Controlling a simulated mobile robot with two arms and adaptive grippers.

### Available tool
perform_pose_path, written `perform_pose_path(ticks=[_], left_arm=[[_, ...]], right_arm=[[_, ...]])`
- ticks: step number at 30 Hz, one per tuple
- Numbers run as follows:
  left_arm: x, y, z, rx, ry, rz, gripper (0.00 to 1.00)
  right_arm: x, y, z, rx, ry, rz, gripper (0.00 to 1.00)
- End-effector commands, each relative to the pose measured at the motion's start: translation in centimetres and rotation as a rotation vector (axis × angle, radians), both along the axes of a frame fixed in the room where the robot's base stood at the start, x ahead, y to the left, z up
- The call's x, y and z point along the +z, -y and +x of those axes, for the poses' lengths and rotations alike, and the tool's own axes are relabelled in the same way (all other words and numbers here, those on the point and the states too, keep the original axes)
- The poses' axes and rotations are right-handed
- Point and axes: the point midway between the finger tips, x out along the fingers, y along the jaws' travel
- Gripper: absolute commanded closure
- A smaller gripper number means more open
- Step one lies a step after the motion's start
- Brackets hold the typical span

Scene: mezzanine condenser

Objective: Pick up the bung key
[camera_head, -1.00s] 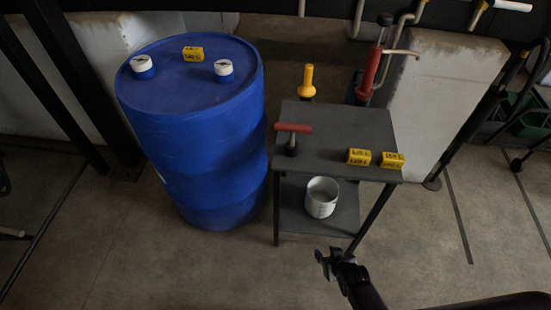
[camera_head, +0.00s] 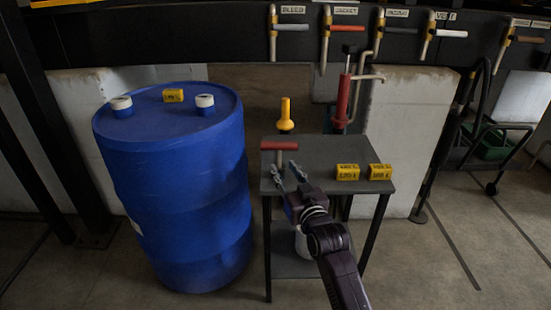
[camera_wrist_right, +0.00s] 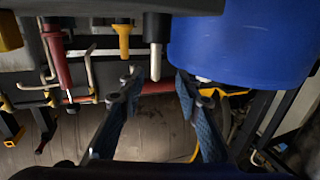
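The bung key (camera_head: 279,146) stands upright on the dark side table, with its red T-handle on top, near the table's left edge. My right gripper (camera_head: 284,170) is open and empty, just in front of the key. In the right wrist view the picture is upside down. The key's pale shaft (camera_wrist_right: 155,60) and red handle (camera_wrist_right: 157,87) show between and beyond the open fingers (camera_wrist_right: 158,80). I cannot tell whether a finger touches the key. My left gripper is not in view.
The blue drum (camera_head: 175,175) with two white caps stands left of the table (camera_head: 325,155). Yellow labelled blocks (camera_head: 348,172) sit on the table's right side. A red hand pump (camera_head: 342,100) and a yellow-topped tool (camera_head: 285,115) stand behind. Pipes with valve handles run above.

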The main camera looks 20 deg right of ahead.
Motion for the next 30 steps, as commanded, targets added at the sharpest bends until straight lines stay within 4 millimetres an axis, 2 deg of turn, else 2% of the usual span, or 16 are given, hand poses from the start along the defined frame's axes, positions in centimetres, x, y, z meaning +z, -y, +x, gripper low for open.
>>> perform_pose_path(ticks=[11,21,30], left_arm=[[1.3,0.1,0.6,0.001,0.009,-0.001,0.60],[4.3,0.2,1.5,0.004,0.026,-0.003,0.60],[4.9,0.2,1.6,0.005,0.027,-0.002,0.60]], right_arm=[[0.4,0.1,3.3,-0.002,0.013,0.002,0.69],[0.4,0.6,7.3,-0.002,0.013,0.002,0.69],[0.5,0.6,8.0,-0.001,0.012,0.002,0.69]])
